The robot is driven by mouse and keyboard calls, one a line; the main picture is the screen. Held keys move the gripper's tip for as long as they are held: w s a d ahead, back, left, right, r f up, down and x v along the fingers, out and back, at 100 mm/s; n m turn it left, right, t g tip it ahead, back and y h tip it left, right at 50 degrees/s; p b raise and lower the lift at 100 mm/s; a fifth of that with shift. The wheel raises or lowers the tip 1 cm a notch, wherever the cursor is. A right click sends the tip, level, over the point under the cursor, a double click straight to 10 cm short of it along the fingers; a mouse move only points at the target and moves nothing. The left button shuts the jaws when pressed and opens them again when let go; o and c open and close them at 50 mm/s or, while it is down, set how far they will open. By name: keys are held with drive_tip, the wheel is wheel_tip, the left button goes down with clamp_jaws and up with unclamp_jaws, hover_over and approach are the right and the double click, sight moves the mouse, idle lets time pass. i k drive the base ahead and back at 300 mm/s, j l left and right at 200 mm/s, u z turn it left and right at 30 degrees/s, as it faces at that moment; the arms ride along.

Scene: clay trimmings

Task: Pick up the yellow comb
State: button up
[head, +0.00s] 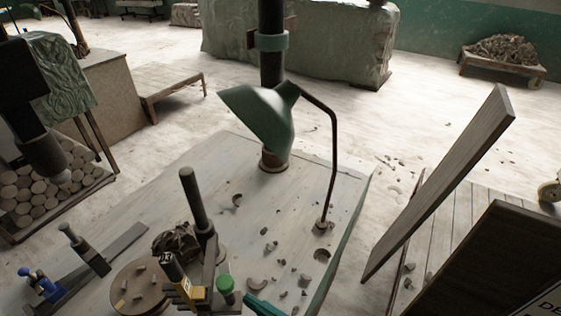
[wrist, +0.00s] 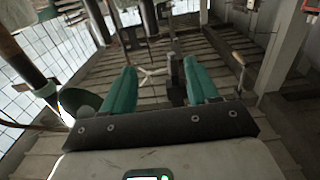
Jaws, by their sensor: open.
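A small yellow and black item (head: 181,283) stands near the front edge of the worktable in the head view, beside a dark upright post. It is the only clearly yellow thing there, but I cannot tell that it is a comb. No yellow comb can be made out in the wrist view. My gripper (wrist: 161,76) shows in the wrist view with two teal fingers spread apart and nothing held between them. A teal piece at the bottom edge of the head view may be part of it; I cannot tell.
The pale worktable (head: 185,205) carries scattered clay trimmings (head: 271,247), a round wooden board (head: 137,288), a green-topped item (head: 226,285) and a blue-handled tool (head: 43,287). A green lamp shade (head: 260,113) hangs over its far end. A tilted plank (head: 440,185) stands right.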

sight(180, 289)
drive_tip(key=k+j, duration=1)
drive_tip(key=k, duration=0.1)
